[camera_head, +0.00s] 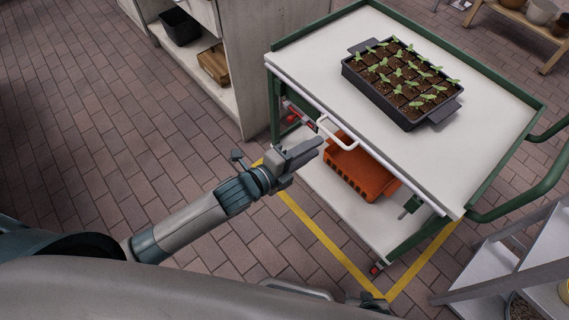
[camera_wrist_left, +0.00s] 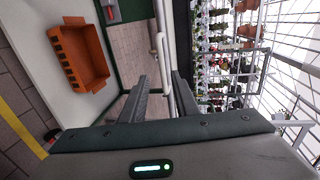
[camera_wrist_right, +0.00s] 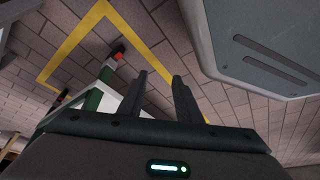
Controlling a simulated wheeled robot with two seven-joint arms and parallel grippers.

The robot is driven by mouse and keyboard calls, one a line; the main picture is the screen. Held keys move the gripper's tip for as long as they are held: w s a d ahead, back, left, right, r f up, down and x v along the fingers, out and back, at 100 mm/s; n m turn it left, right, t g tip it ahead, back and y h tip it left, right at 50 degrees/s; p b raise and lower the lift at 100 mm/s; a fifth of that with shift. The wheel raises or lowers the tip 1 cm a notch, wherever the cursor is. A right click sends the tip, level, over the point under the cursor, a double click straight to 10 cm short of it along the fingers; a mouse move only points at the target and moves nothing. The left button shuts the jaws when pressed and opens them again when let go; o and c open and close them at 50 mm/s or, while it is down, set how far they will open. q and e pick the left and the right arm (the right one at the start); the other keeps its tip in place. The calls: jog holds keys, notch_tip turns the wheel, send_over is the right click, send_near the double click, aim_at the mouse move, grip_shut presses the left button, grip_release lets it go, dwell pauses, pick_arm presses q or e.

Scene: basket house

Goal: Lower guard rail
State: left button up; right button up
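The guard rail (camera_head: 400,172) is a long white bar along the near edge of the cart's top, with a white loop handle (camera_head: 337,133) standing out from it. My left gripper (camera_head: 316,147) is just beside the handle in the head view. In the left wrist view its fingers are apart, and the white handle (camera_wrist_left: 161,62) runs down toward the gap between them; I cannot tell whether they touch it. My right gripper (camera_wrist_right: 163,88) is open and empty, low near the floor by the cart. In the head view only a bit of it shows at the bottom edge.
The cart (camera_head: 300,52) has a green frame and carries a black seedling tray (camera_head: 385,102) on top. An orange crate (camera_head: 362,172) sits on its lower shelf. A cabinet (camera_head: 245,60) stands behind left, grey shelves (camera_head: 500,265) at lower right. Brick floor at left is clear.

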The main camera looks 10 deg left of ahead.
pick_arm(q)
jog(key=v, duration=0.9)
jog(key=shift+b, duration=0.3)
pick_arm(e)
jog(key=shift+s+d, duration=0.15)
jog(key=shift+d, duration=0.6)
jog(key=shift+a, duration=0.15)
jog(key=shift+s+a+f, duration=0.15)
jog(key=shift+s+a, duration=0.05)
jog(key=shift+a, duration=0.1)
jog(key=shift+a, duration=0.1)
